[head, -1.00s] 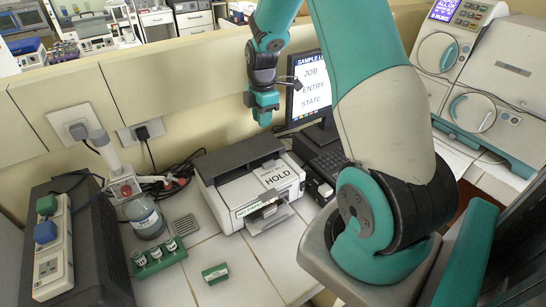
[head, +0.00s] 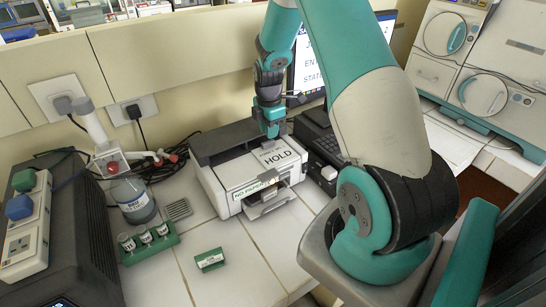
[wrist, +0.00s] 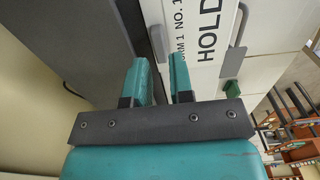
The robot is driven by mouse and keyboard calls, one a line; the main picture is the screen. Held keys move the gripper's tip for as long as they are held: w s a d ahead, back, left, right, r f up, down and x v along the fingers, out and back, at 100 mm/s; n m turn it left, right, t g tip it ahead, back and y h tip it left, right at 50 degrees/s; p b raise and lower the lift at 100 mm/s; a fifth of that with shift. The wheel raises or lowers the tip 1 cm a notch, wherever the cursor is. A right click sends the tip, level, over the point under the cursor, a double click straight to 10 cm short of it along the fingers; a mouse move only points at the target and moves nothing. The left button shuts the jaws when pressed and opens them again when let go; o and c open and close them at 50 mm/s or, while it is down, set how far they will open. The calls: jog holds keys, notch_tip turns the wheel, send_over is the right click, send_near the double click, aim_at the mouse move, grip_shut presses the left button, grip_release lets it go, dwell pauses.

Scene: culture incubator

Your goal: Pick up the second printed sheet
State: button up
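A white sheet printed HOLD (head: 286,160) lies on top of the grey and white printer (head: 225,176). In the wrist view its large HOLD lettering (wrist: 207,42) and a smaller line starting "FORM 1 NO. 1" show right of the fingers. My gripper (head: 272,132) is low over the printer's top, by the sheet's back edge. In the wrist view my gripper (wrist: 160,76) has its two fingers apart, with nothing visible between them. I cannot tell whether the fingertips touch the printer. The printer's front bears a NO PAPER label (head: 248,189) above its output tray (head: 270,205). No separate second sheet is distinguishable.
A monitor (head: 310,62) and keyboard (head: 318,140) stand right of the printer. A green rack with vials (head: 150,246), a bottle (head: 133,200) and a small green block (head: 210,259) are at left.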

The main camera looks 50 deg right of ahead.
aim_at(270, 141)
notch_tip(270, 141, down, 5)
jog(key=b, duration=0.3)
jog(key=shift+d+r, duration=0.1)
jog(key=shift+r, duration=0.15)
grip_shut()
jog(key=shift+r, duration=0.15)
